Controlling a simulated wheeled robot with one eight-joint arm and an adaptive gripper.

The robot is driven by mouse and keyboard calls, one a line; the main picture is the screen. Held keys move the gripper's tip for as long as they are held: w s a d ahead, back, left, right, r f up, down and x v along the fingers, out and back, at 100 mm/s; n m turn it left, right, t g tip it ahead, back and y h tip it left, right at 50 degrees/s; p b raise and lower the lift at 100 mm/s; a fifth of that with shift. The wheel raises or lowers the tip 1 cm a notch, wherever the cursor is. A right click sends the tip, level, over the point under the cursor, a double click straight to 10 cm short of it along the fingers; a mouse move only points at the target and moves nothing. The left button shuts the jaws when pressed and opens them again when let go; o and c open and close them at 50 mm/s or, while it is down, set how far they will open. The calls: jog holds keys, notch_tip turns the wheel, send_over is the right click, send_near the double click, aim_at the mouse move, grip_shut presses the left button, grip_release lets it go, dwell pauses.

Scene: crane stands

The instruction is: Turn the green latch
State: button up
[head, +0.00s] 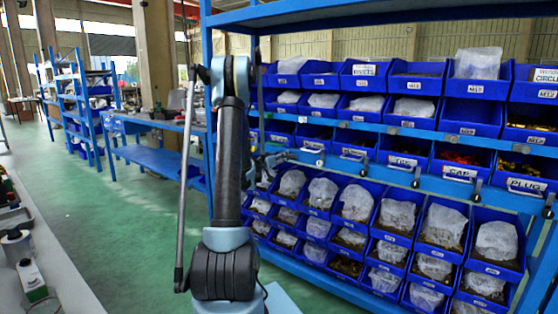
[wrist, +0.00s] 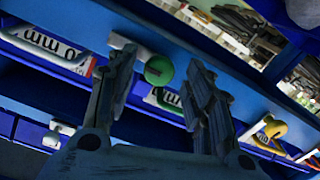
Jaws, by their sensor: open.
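The green latch (wrist: 158,69) shows in the wrist view as a round green knob on a blue shelf rail, a little left of the picture's middle. A small dark mark is on its face. My gripper (wrist: 160,58) is open, with one dark finger on either side of the green latch in the picture. The gap between the fingers looks empty. I cannot tell how far the fingertips are from the knob, and no contact is visible. In the head view my arm stands in front of the shelf, and I cannot make out the green latch there.
A yellow latch (wrist: 274,127) and a white latch (wrist: 120,42) sit on the same rail, either side of the green one. The blue rack (head: 395,130) holds several rows of blue bins. Green floor (head: 110,220) lies open to the left, beside a grey bench (head: 50,255).

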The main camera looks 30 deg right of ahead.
jog(key=v, duration=1.2)
jog(key=shift+f, duration=0.1)
jog(key=s+a+r+n+g+y, duration=0.15)
jog(key=s+a+y, duration=0.45)
jog(key=s+a, duration=0.65)
jog(key=s+a+f+n+g+y, duration=0.1)
jog(key=s+a+f+n+y, duration=0.2)
jog(key=s+a, duration=0.5)
jog(key=s+a+f+n+g+y, duration=0.1)
jog(key=s+a+f+n+y, duration=0.2)
jog(key=s+a, duration=0.5)
jog(key=s+a+f+n+g+y, duration=0.1)
jog(key=s+a+f+n+y, duration=0.2)
jog(key=s+a, duration=0.5)
jog(key=a+f+y, duration=0.1)
jog(key=a, duration=0.2)
jog(key=shift+s+f+y, duration=0.25)
jog(key=shift+y, duration=0.05)
jog(key=shift+a, duration=0.15)
